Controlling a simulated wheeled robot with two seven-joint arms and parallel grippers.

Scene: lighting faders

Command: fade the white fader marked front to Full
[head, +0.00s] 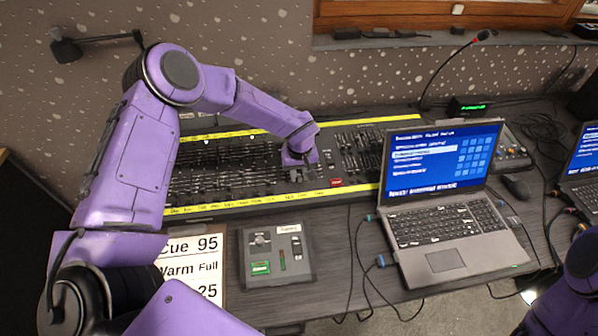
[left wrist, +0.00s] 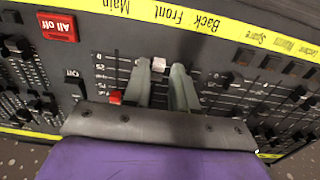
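The lighting console (head: 215,190) lies on the desk with rows of dark faders between yellow label tapes. In the left wrist view a white fader cap (left wrist: 158,64) sits near the slot end closest to the tape (left wrist: 190,20), by the words Front and Back. My left gripper (left wrist: 161,65) also shows over the console in the head view (head: 298,178). Its two grey fingers point down with the white cap between their tips. A small gap seems to remain beside the cap, so it looks open around it. The head view hides the cap behind the gripper. My right gripper is out of view.
A red All off button (left wrist: 57,27) and a red fader cap (left wrist: 115,97) are near the fingers; several dark faders flank them. A laptop (head: 440,200) stands right of the console. A small panel box (head: 300,270) and a cue sheet (head: 205,245) lie in front.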

